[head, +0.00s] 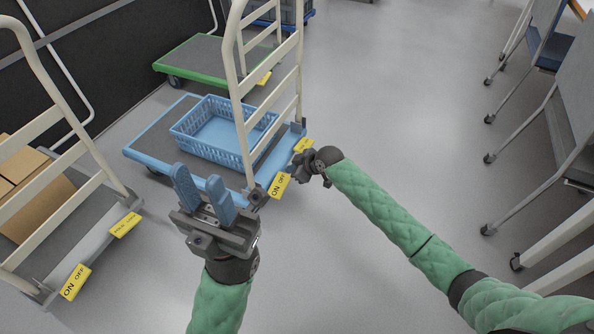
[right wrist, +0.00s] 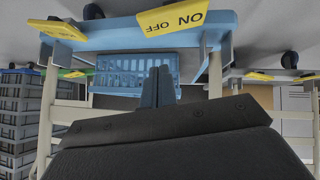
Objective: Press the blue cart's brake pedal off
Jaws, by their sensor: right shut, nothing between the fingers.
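The blue cart (head: 150,152) stands left of centre in the head view, with a cream handle frame. Its near end carries two yellow pedals: the ON/OFF pedal (head: 279,186) and a second one (head: 303,145). In the right wrist view the ON/OFF pedal (right wrist: 186,18) appears upside down, above my shut, empty fingers (right wrist: 158,85). My right gripper (head: 312,170) is just right of the pedals; its fingertips are hard to see in the head view, and I cannot tell if it touches. My left gripper (head: 203,190) is open and empty, in front of the cart.
A blue basket (head: 190,128) sits on the blue cart. A grey cart with boxes (head: 28,180) and its own yellow pedals stands at left. A green cart (head: 200,60) is behind. The floor between is clear.

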